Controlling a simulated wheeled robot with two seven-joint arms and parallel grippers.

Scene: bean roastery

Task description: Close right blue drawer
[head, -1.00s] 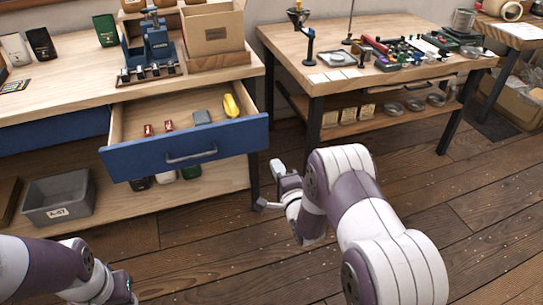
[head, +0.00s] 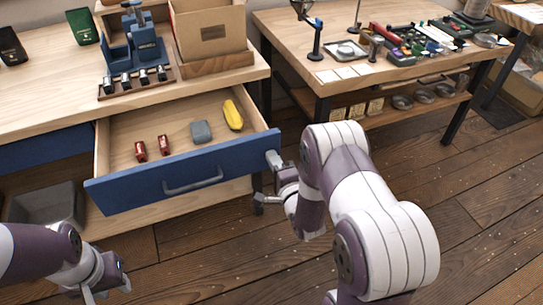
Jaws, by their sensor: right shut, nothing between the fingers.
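The right blue drawer (head: 135,188) is pulled out from under the wooden workbench. Its blue front has a grey bar handle (head: 193,181). Inside lie two small red items (head: 152,147), a grey block (head: 201,132) and a yellow item (head: 233,115). My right gripper (head: 262,199) is shut and empty, just beside the right end of the drawer front. I cannot tell whether it touches the front. My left gripper (head: 107,287) is low at the lower left, below the drawer and apart from it; its jaw opening is unclear.
The workbench top (head: 40,90) holds a blue device (head: 140,50) and a cardboard box (head: 208,28). A grey bin (head: 48,207) sits on the lower shelf. A second table (head: 345,92) with tools stands at the right. The wooden floor (head: 480,220) at the right is clear.

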